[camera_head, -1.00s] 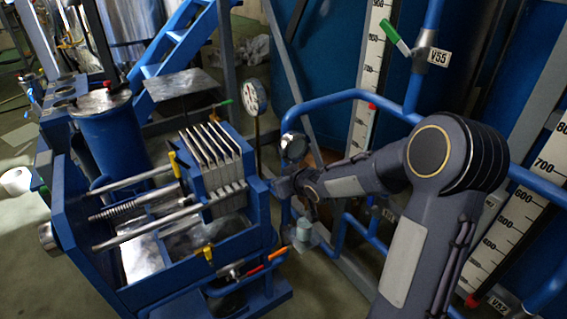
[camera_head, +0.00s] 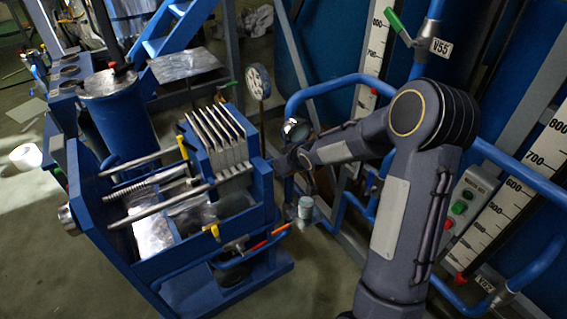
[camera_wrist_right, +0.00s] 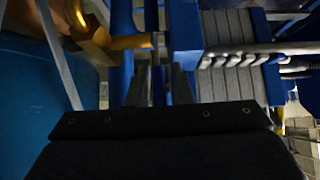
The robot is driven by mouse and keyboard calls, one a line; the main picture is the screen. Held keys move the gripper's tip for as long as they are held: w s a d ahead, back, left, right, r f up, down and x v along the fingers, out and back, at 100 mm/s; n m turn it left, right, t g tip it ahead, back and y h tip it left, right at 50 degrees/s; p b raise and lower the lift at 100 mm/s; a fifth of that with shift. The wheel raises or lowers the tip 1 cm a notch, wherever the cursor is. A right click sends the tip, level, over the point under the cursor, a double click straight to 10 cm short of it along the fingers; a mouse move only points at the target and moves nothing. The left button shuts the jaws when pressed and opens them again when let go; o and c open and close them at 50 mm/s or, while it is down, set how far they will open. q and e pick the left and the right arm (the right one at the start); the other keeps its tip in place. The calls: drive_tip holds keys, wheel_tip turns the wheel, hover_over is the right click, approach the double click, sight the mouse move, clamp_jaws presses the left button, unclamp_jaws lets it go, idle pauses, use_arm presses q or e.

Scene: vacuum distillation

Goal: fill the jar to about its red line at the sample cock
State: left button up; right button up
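A small pale cylinder that looks like the jar (camera_head: 306,207) stands upright on a support just below my right wrist in the head view; its red line is too small to make out. My right arm comes in from the right, and its gripper is hidden or too dark there. In the right wrist view my right gripper (camera_wrist_right: 159,78) shows two fingers a small gap apart, with a dark upright strip behind the gap and nothing clearly held. A yellow-brown fitting (camera_wrist_right: 125,42) is left of the fingers. I cannot pick out the sample cock for certain. My left gripper is out of view.
A blue filter press (camera_head: 225,160) with grey plates stands left of my right wrist. A round gauge (camera_head: 258,82) is behind it. Blue pipes (camera_head: 335,88), a green-handled valve (camera_head: 398,25) and white level scales (camera_head: 545,160) crowd the right. Floor is open at lower left.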

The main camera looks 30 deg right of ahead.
drive_tip(key=shift+o, duration=1)
drive_tip(key=p+v, duration=0.2)
drive_tip(key=v, duration=0.5)
drive_tip(key=shift+s+r, duration=0.2)
drive_tip(key=shift+r, duration=0.1)
drive_tip(key=s+a+r+m+g+p, duration=0.2)
drive_tip(key=s+a+r+p, duration=0.15)
drive_tip(key=s+r, duration=0.9)
drive_tip(key=s+a+y, duration=0.1)
drive_tip(key=s+a, duration=0.3)
drive_tip(key=s, duration=0.4)
drive_tip(key=s+a+g+y+p, duration=0.1)
drive_tip(key=s+a+y, duration=0.1)
drive_tip(key=s+a, duration=0.2)
drive_tip(key=s, duration=0.3)
drive_tip(key=shift+s, duration=0.35)
